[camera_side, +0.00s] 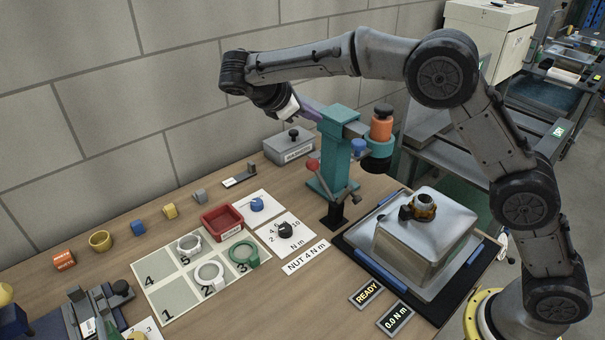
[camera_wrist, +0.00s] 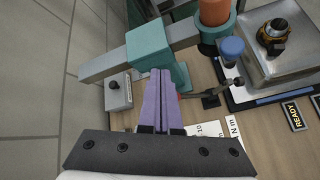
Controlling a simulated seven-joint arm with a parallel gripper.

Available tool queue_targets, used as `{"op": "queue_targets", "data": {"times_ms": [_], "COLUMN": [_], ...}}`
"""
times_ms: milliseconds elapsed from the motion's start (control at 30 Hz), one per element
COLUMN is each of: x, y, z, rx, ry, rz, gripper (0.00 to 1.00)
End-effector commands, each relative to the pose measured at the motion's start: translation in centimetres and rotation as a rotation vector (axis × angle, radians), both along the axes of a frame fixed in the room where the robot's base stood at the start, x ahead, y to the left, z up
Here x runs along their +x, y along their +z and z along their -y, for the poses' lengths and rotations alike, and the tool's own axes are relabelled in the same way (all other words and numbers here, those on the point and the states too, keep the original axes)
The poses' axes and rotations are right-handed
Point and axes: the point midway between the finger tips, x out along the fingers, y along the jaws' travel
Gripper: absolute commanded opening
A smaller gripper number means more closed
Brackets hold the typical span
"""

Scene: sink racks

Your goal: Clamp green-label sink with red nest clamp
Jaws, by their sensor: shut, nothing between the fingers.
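A grey metal sink (camera_side: 425,232) sits upside down on a black mat at the right, with a brass fitting (camera_side: 424,207) on top. It also shows in the wrist view (camera_wrist: 262,70). I see no green label on it. A teal stand (camera_side: 336,150) rises left of the sink, with a red knob (camera_side: 313,164) and a blue knob (camera_side: 358,146) on levers. I cannot tell which part is the red nest clamp. My gripper (camera_side: 318,113) has purple fingers, shut and empty, at the upper left of the stand. In the wrist view its fingertips (camera_wrist: 160,72) overlap the teal block, partly hiding it.
An orange cylinder (camera_side: 381,128) stands on the teal stand's arm. A grey box (camera_side: 289,148) is behind it. A numbered board (camera_side: 165,272) with rings, a red tray (camera_side: 222,222) and dial cards lie left of the stand. Display plates (camera_side: 366,293) lie before the mat.

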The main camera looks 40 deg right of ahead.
Motion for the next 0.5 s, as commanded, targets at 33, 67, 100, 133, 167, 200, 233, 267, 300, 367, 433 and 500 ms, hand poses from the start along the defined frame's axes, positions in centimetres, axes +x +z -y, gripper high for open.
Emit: {"op": "queue_targets", "data": {"times_ms": [33,67,100,133,167,200,233,267,300,367,433,500], "x": [1.1,1.6,2.2,2.6,2.9,3.2,3.3,3.3,3.2,2.9,2.6,2.4], "y": [-2.3,-3.4,-5.0,-6.2,-7.4,-9.1,-10.2,-11.3,-12.7,-14.4,-15.7,-16.3], "z": [-1.6,-2.4,-3.4,-4.2,-4.9,-5.9,-6.5,-7.1,-7.7,-8.4,-9.0,-9.4], "rx": [-0.034,-0.053,-0.075,-0.091,-0.105,-0.120,-0.129,-0.137,-0.148,-0.163,-0.175,-0.181], "ry": [0.025,0.039,0.057,0.071,0.083,0.101,0.113,0.123,0.135,0.150,0.163,0.173], "rz": [-0.032,-0.046,-0.064,-0.076,-0.087,-0.106,-0.119,-0.133,-0.152,-0.179,-0.200,-0.211], "gripper": [0.00,0.00,0.00,0.00,0.00,0.00,0.00,0.00,0.00,0.00,0.00,0.00]}}
